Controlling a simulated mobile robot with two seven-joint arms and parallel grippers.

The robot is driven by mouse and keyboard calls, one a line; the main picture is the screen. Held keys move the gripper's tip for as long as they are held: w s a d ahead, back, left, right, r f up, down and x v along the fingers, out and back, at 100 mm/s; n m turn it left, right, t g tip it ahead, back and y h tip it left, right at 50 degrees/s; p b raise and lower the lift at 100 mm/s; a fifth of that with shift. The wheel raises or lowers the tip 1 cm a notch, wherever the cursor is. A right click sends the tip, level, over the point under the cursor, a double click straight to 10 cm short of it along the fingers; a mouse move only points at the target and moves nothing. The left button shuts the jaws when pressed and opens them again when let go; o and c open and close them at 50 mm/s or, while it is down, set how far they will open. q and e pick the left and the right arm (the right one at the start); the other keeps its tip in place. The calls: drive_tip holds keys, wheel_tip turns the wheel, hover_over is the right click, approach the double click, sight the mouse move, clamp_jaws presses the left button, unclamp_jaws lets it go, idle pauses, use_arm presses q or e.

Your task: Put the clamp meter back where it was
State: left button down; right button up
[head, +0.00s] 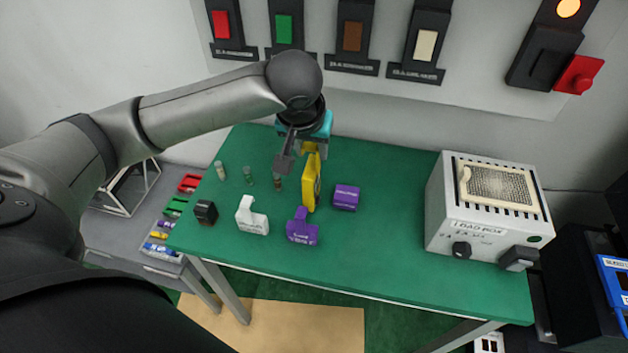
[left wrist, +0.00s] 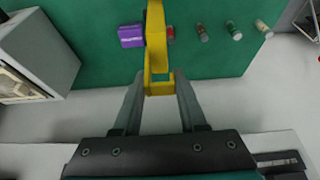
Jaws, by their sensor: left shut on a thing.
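The yellow clamp meter (head: 312,182) is upright over the green table, near its back middle. My left gripper (head: 312,146) is shut on its top end. In the left wrist view the yellow meter (left wrist: 157,55) shows between the two fingers (left wrist: 160,84) of my left gripper. I cannot tell whether its lower end touches the table. My right gripper is in neither view.
A purple block (head: 346,197), a purple lever-shaped piece (head: 302,230), a white piece (head: 252,216) and a black block (head: 206,212) stand nearby. Small cylinders (head: 248,176) stand at the left. A load box (head: 482,225) is at the right.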

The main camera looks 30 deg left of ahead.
sight(311, 178)
use_arm(q)
wheel_tip(311, 178, down, 8)
drive_tip(key=shift+f+b, duration=0.1)
drive_tip(key=shift+b, duration=0.4)
drive_tip(key=shift+f, duration=0.1)
drive_tip(key=shift+c, duration=2.3)
unclamp_jaws()
